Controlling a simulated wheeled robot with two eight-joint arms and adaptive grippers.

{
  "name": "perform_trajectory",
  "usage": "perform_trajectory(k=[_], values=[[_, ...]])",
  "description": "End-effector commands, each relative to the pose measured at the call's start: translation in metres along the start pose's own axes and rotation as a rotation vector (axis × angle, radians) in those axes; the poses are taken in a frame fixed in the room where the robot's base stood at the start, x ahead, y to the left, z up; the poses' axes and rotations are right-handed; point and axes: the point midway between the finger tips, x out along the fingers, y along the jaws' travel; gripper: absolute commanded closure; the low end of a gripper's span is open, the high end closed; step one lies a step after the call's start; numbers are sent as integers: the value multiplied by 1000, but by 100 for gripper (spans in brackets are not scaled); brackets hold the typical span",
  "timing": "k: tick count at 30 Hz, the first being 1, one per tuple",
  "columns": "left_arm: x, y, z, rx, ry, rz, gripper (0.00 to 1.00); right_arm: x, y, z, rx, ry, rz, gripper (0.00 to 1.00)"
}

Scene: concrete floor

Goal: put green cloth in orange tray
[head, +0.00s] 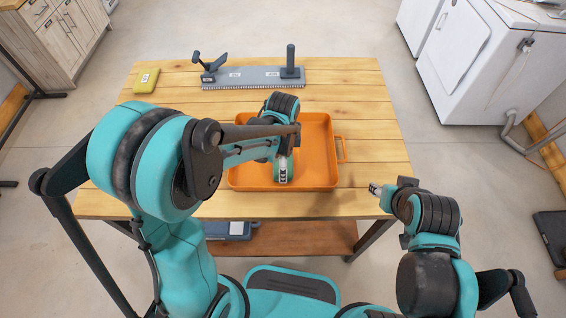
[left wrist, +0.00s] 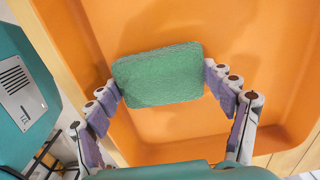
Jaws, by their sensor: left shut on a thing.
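The orange tray (head: 318,150) lies on the wooden table, with a handle on its right side. My left gripper (left wrist: 162,82) is over the tray and shut on the green cloth (left wrist: 158,74), a folded pad held between its two fingers. The tray (left wrist: 240,30) fills most of the left wrist view behind the cloth. I cannot tell whether the cloth touches the tray floor. In the head view my left arm hides most of the cloth. My right gripper (head: 376,188) is at the table's front right edge, apart from the tray; its fingers are too small to read.
A yellow sponge-like block (head: 146,80) lies at the table's back left. A grey tool with a toothed edge and upright handles (head: 253,77) lies along the back. The wooden table (head: 375,125) is clear right of the tray. White machines stand at the back right.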

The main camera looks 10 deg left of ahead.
Motion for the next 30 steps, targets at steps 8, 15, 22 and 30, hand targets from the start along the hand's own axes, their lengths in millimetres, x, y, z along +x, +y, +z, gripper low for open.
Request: perform_trajectory(k=[8, 15, 22, 30], values=[[2, 0, 0, 0, 0, 0, 0, 1, 0, 1, 0, 0, 0, 60], [-1, 0, 0, 0, 0, 0, 0, -1, 0, 0, 0, 0, 0, 60], [-38, 0, 0, 0, 0, 0, 0, -13, 0, -9, 0, 0, 0, 60], [-96, 0, 0, 0, 0, 0, 0, -28, 0, -20, 0, 0, 0, 60]])
